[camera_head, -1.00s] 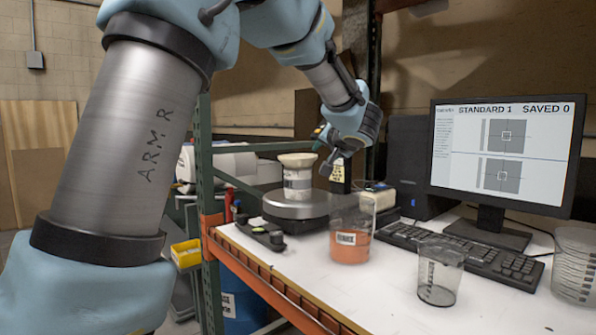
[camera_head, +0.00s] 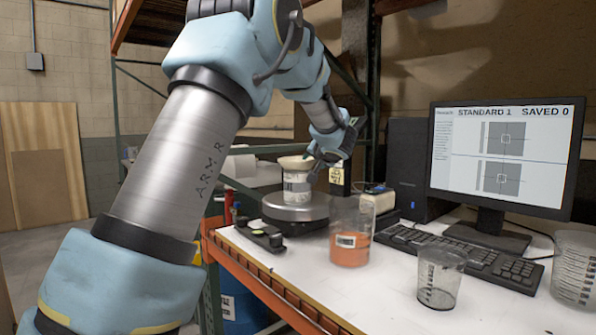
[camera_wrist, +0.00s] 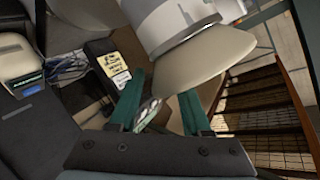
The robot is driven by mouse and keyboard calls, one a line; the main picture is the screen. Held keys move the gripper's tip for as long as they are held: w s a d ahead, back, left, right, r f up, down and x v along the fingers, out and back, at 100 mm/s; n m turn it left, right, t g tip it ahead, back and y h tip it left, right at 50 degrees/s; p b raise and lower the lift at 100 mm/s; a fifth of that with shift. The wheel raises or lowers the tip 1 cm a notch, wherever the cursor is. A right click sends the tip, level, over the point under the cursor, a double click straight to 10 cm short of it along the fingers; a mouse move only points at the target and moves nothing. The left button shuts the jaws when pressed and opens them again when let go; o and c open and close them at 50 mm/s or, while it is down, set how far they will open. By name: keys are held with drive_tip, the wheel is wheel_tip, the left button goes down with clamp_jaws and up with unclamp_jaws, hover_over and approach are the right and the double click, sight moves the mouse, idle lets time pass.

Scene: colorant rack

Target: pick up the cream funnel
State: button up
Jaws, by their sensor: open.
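The cream funnel (camera_head: 296,162) sits on top of a white labelled jar (camera_head: 297,188), which stands on a round grey metal plate (camera_head: 294,206). In the wrist view the flared cream funnel (camera_wrist: 203,62) fills the upper middle, with the white jar (camera_wrist: 170,18) beyond it. My gripper (camera_head: 313,170) is open, just right of the funnel and close to its rim. In the wrist view the teal fingers of my gripper (camera_wrist: 162,88) are apart, with the funnel's edge near their tips. I cannot tell whether they touch it.
A clear beaker with orange liquid (camera_head: 350,248) stands in front of the plate. An empty clear cup (camera_head: 438,280), a keyboard (camera_head: 465,255) and a monitor (camera_head: 505,150) are to the right.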

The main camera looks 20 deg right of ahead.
clamp_jaws()
idle(0.7)
